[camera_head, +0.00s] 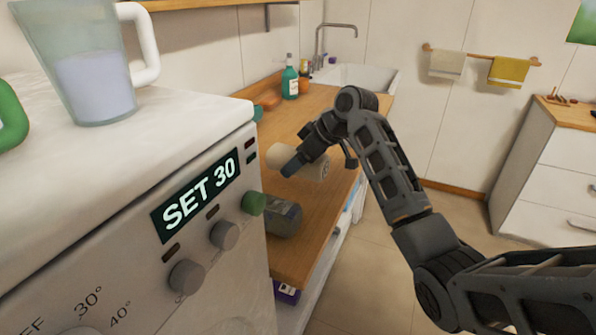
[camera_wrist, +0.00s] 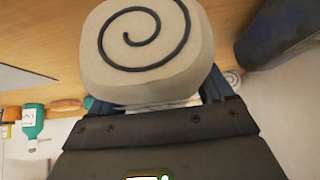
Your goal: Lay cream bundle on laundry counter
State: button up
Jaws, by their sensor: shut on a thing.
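The cream bundle (camera_head: 312,171) is a pale roll with a dark spiral on its end. The spiral end fills the upper middle of the wrist view (camera_wrist: 145,45). My gripper (camera_head: 320,163) is shut on the bundle, with one finger on each side of it. I cannot tell whether the bundle touches the wood. My gripper hides part of the roll in the head view.
A teal bottle (camera_head: 290,82) and an orange-brown item (camera_head: 268,102) are farther back, before the sink (camera_head: 362,76). Bare wood lies behind and in front of the bundle.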

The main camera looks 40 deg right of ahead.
jog(key=shift+f, duration=1.9)
jog(key=shift+f, duration=0.15)
jog(key=o, duration=1.1)
jog(key=shift+c, duration=0.2)
jog(key=shift+r+p, duration=0.2)
jog(key=shift+p, duration=0.1)
jog(key=v, duration=1.2)
jog(key=shift+b, duration=0.45)
